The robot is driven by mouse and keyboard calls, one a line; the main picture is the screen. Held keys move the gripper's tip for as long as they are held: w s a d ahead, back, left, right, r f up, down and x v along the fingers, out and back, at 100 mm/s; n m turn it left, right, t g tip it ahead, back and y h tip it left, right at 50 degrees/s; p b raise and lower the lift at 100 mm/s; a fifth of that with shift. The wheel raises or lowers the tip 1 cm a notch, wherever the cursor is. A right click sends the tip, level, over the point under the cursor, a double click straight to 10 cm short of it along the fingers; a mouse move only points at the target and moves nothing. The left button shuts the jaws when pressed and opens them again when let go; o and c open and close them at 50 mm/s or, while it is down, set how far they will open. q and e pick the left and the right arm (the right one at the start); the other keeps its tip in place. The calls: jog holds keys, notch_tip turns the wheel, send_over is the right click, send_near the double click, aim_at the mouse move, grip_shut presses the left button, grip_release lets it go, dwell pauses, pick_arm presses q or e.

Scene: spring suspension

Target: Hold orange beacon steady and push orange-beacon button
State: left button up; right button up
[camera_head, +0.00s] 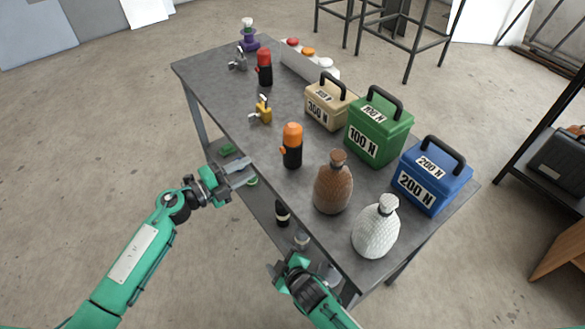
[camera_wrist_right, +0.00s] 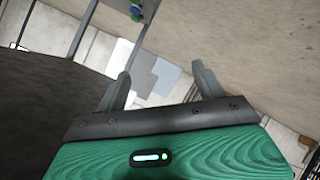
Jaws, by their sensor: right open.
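The orange beacon (camera_head: 292,146), a black cylinder with an orange cap, stands upright near the table's left edge. A small orange knob (camera_head: 282,150) sticks out from its left side and looks like its button. My left gripper (camera_head: 241,173) is left of the beacon, by the table edge, apart from it. Its fingers look spread and empty. My right gripper (camera_head: 300,262) is at the table's near end, below the beacon in the picture and well apart from it. It is open, and its two fingers show with nothing between them in the right wrist view (camera_wrist_right: 160,88).
On the table (camera_head: 215,85) stand a brown bottle (camera_head: 333,185), a white bottle (camera_head: 377,228), and tan (camera_head: 328,105), green (camera_head: 378,130) and blue (camera_head: 430,178) weight boxes. A red-capped beacon (camera_head: 264,68) and a yellow clamp-like item (camera_head: 262,112) stand farther back. A lower shelf holds small items.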

aim_at(293, 123)
jog(key=w+a+r+n+t+y, duration=0.15)
jog(key=a+r, duration=0.25)
jog(key=r, duration=0.6)
jog(key=a+r+n+t+y, duration=0.1)
jog(key=a+r+n+y, duration=0.2)
jog(key=r, duration=0.8)
jog(key=w+a+r+n+t+y, duration=0.1)
jog(key=a+r+n+y, duration=0.25)
jog(key=r, duration=0.65)
jog(key=w+d+f+n+t+h, duration=0.1)
jog(key=w+d+n+t+h, duration=0.1)
jog(key=w+d+n+h, duration=0.4)
jog(key=w+d+n+t+h, duration=0.2)
jog(key=w+d+n+h, duration=0.1)
jog(key=d+n+h, duration=0.5)
jog(key=w, duration=1.3)
jog(key=shift+w+d+f, duration=0.1)
jog(key=shift+w+d, duration=0.1)
